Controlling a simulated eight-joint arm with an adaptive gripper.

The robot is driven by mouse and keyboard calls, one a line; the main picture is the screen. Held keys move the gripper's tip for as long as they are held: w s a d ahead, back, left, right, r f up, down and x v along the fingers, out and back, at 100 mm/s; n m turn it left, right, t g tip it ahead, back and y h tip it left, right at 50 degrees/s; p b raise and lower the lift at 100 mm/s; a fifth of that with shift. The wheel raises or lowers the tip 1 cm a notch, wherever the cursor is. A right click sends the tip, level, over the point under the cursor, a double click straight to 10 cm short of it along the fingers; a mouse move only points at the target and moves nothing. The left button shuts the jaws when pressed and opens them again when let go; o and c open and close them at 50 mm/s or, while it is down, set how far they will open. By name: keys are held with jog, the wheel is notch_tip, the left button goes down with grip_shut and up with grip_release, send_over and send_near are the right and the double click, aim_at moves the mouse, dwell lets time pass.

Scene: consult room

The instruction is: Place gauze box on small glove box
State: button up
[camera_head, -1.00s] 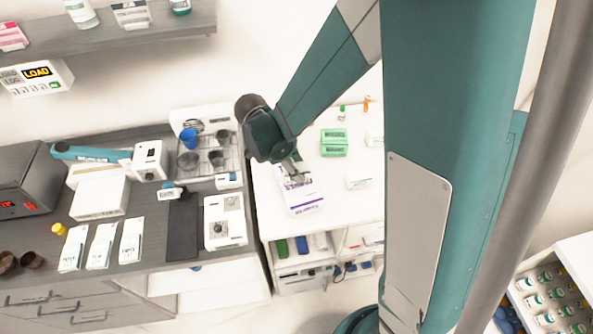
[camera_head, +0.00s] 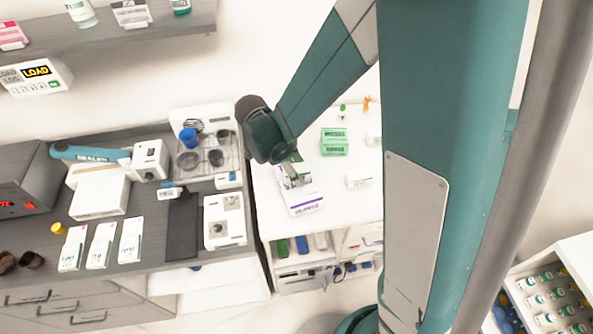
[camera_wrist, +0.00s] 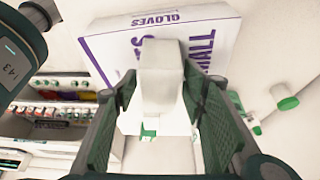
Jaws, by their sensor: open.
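The glove box (camera_head: 305,207), white with purple lettering, lies on the white table at centre. In the wrist view the glove box (camera_wrist: 112,48) shows the words GLOVES and SMALL. A plain whitish box (camera_wrist: 162,75), probably the gauze box, stands against its lettered face, between my fingers and covering part of the print. My gripper (camera_wrist: 160,95) is open, with one green-padded finger on each side of this box; gaps show beside it. In the head view my gripper (camera_head: 293,172) is over the far part of the glove box, and the small box is hard to make out.
Green boxes (camera_head: 334,142) and a small white box (camera_head: 359,180) stand on the table right of my gripper. The tray rack with cups (camera_head: 210,157) is close on the left counter. Bare table lies between the glove box and the white box.

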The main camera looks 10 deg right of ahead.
jog(key=shift+r, duration=0.1)
jog(key=v, duration=1.2)
jog(key=shift+r, duration=0.15)
dwell(0.7)
jog(key=s+d+r+n+t+y, duration=0.4)
jog(key=s+d+r+n+t, duration=0.3)
jog(key=s+d+r+n, duration=0.6)
jog(key=s+d+n, duration=0.1)
jog(key=n, duration=0.4)
jog(key=shift+s+d, duration=0.25)
jog(key=shift+s, duration=0.1)
dwell(0.4)
